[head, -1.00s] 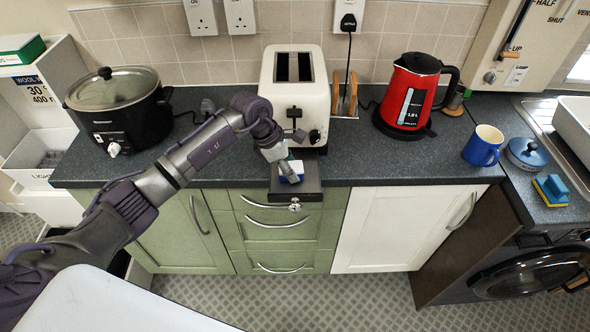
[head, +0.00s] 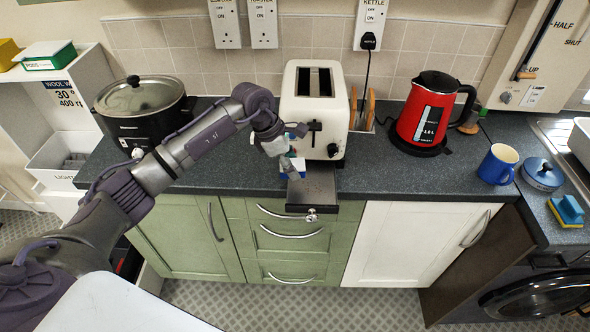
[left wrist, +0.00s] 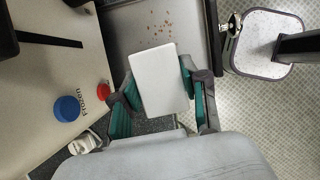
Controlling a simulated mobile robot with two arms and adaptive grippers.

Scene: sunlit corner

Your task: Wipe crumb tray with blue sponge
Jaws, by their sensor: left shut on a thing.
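The crumb tray (head: 322,190) is a dark flat metal tray pulled out from under the cream toaster (head: 315,108), its front reaching past the counter edge. The left wrist view shows its grey surface (left wrist: 128,30) with brown crumbs (left wrist: 157,34). In the left wrist view the sponge (left wrist: 160,80) shows a pale face between teal finger pads. I cannot tell whether it touches the tray. My right gripper is not in view.
A black slow cooker (head: 143,115) stands left and a red kettle (head: 425,112) right of the toaster. A blue mug (head: 496,165), a blue-lidded pot (head: 541,174) and a yellow-blue scrubber (head: 566,211) sit farther right. The counter before the kettle is clear.

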